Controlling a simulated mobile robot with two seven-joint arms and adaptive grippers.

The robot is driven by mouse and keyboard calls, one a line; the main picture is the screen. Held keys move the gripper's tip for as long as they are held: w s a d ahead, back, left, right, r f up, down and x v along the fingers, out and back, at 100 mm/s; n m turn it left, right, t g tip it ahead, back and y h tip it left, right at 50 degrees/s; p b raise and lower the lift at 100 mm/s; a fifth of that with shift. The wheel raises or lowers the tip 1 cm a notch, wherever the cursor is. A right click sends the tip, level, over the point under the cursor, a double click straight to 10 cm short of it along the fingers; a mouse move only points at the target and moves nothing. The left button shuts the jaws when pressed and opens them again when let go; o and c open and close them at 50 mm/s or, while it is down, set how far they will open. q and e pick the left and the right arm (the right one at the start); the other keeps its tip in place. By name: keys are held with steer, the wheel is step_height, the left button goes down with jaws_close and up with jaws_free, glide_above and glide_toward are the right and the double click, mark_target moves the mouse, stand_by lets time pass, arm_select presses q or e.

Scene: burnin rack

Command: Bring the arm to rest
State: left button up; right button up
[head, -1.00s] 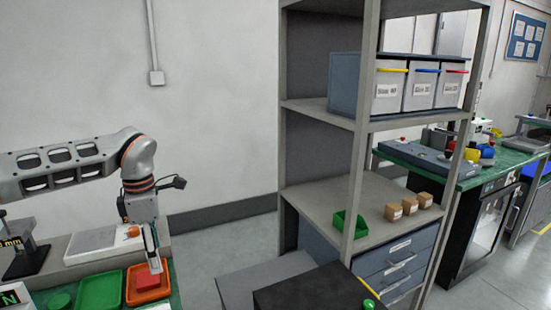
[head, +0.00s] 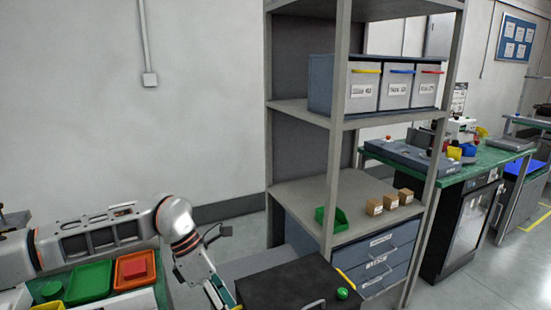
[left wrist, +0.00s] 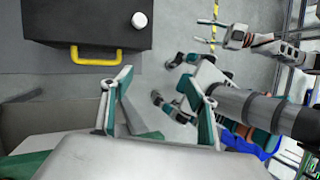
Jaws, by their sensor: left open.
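My left gripper (head: 222,292) is low in the head view, pointing down beside the black-topped box. In the left wrist view its two teal-edged fingers (left wrist: 158,95) are spread apart with nothing between them. A two-pronged gripper-like part (left wrist: 228,36) shows at the upper right of the left wrist view. I cannot tell for certain whether it is my right gripper, and its jaw state is unclear. No right gripper shows in the head view.
The black-topped box (head: 290,282) with a green knob (head: 342,293) stands close by. The shelf rack (head: 345,195) rises behind it. A red block (head: 134,269) lies in an orange tray (head: 146,278) beside a green tray (head: 88,283). A yellow handle (left wrist: 95,57) is near the left wrist fingers.

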arm_select(q)
steer(key=s+d+r+n+g+h, duration=0.1)
steer(key=s+d+h, duration=0.35)
steer(key=d, duration=0.35)
steer(key=s+d+n+g+h, duration=0.1)
steer(key=s+d+n+h, duration=0.15)
steer(key=s+d, duration=0.4)
steer(key=w+d+r+n+t+h, duration=0.1)
steer(key=d+r+n+t+h, duration=0.45)
steer(key=n+h, duration=0.2)
steer(key=w+a+f+n+t+y+p, duration=0.15)
steer(key=a+f+n+t+y, duration=0.5)
steer(key=n, duration=0.65)
steer(key=w+a+f+n+t+y, duration=0.35)
steer(key=a+f+n+t, duration=0.45)
steer(key=n, duration=0.5)
steer(key=s+a+f+n+g+y, duration=0.5)
steer(key=s+a+f+n+y, duration=0.2)
steer(key=s+a+f, duration=0.8)
step_height(320, 180, down, 2)
steer(key=shift+s+a+f+n, duration=0.15)
steer(key=shift+s+n, duration=0.1)
steer(key=shift+n, duration=0.55)
